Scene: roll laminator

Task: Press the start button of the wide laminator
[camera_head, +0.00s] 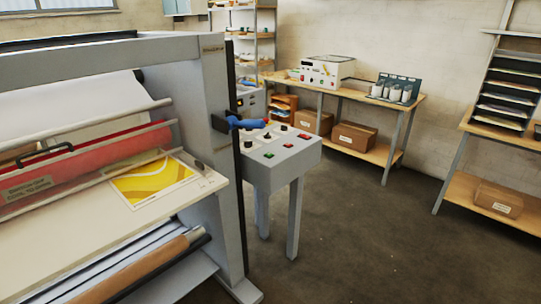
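The wide laminator (211,130) fills the left side, a large grey machine with a red roller (110,150) and a printed yellow sheet (150,182) on its feed table. A grey control console (287,172) on legs stands at its right side. On the console's sloped top are a green button (268,155), red buttons and several dark knobs. The labels are too small to read, so I cannot confirm which one is the start button. A blue-gripped handle (247,123) on the laminator's side hides part of the console's top. My gripper is not in view.
A wooden bench (345,92) along the back wall holds a small white machine (326,70) and a rack of white bottles (396,89). Cardboard boxes sit on its lower shelf. A shelf unit (490,130) stands at right. The dark floor (350,240) between is clear.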

